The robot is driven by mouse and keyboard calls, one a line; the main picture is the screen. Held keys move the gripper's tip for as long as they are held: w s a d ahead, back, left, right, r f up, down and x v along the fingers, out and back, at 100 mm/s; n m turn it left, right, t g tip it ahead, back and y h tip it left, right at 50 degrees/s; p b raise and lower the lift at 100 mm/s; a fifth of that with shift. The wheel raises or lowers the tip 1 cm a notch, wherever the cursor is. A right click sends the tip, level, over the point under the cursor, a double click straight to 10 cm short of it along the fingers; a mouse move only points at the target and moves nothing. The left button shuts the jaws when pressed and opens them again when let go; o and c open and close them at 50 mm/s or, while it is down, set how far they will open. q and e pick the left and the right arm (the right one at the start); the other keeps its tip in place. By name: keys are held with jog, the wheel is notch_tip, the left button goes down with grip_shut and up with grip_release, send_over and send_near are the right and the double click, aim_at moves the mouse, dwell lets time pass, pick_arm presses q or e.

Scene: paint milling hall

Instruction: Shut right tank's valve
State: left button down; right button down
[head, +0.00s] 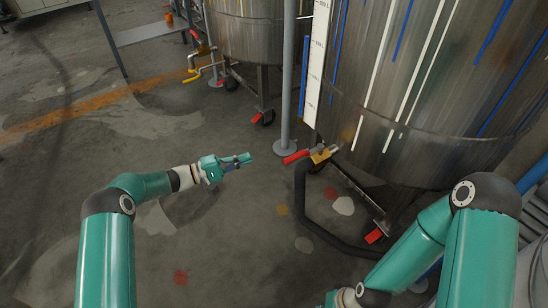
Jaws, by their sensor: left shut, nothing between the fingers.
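The right tank (420,95) is a large steel vessel with white and blue paint streaks. Its valve has a brass body (320,156) low on the tank's left side. The red handle (297,157) points left, away from the tank, roughly in line with the valve body. A black hose (299,195) runs down from near the valve to the floor. My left gripper (246,159) is shut and empty, left of the red handle with a gap between them. My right gripper (331,299) shows only a sliver at the bottom edge; its fingers are hidden.
A grey post (287,90) stands on a round foot just behind the handle. Another tank (243,30) stands behind, with a yellow-handled outlet (192,76) to its left. Red-marked castors and the hose are near the floor. Open floor lies left of the post.

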aim_at(304, 154)
pick_arm(q)
jog(key=shift+d, duration=0.15)
jog(key=d+r+b, duration=0.1)
jog(key=d+b, duration=0.1)
jog(key=d, duration=0.9)
jog(key=shift+w+d+b, duration=0.15)
jog(key=shift+w+b, duration=0.15)
jog(key=shift+b, duration=0.05)
